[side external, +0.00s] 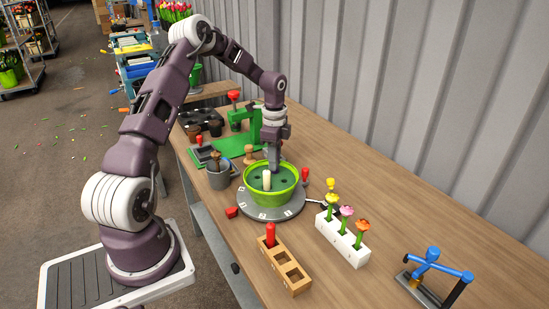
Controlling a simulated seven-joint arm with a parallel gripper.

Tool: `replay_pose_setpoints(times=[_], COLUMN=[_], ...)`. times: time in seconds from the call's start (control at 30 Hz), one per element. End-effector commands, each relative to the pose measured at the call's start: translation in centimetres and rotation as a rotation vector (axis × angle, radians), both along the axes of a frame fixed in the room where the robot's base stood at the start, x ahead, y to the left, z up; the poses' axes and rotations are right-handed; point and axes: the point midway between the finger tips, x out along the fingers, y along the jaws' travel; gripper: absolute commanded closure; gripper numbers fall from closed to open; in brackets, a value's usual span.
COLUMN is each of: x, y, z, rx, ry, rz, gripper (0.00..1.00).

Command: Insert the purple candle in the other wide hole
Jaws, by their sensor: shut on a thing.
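A bright green bowl (270,197) filled with dark green material stands on a round grey turntable (265,214) with white labels. A cream candle (266,180) stands upright in it, left of my gripper's tip. A dark hole (283,180) shows in the filling to the right. My gripper (273,166) points straight down over the back of the bowl, its tip close to the filling. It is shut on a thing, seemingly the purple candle. I cannot make the candle out apart from the similarly coloured fingers, or tell whether it is in a hole.
A wooden block (288,272) with a red peg is in front. A white holder (343,240) with several flowers is to the right. A grey pot (218,178) stands left of the bowl. A green press (243,125) stands behind. A blue-handled tool (432,265) is at far right.

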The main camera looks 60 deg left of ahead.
Motion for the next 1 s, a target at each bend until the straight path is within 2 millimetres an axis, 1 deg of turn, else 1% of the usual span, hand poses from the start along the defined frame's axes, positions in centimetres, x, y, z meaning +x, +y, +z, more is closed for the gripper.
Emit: replay_pose_setpoints(times=[0.5,0.53,0.63,0.67,0.9,0.97,1.0], x=[0.0,0.0,0.0,0.0,0.1,0.1,0.2], y=[0.0,0.0,0.0,0.0,0.1,0.1,0.2], z=[-1.3,-1.3,-1.3,-1.3,-1.2,-0.7,-0.1], rx=[0.0,-0.001,0.0,0.0,0.002,0.003,0.005], ry=[0.001,0.001,0.0,0.0,-0.002,-0.005,-0.007], rz=[0.0,0.0,0.0,0.0,0.001,0.001,0.001], gripper=[1.0,0.77,0.58,0.56,0.56,0.56,0.56])
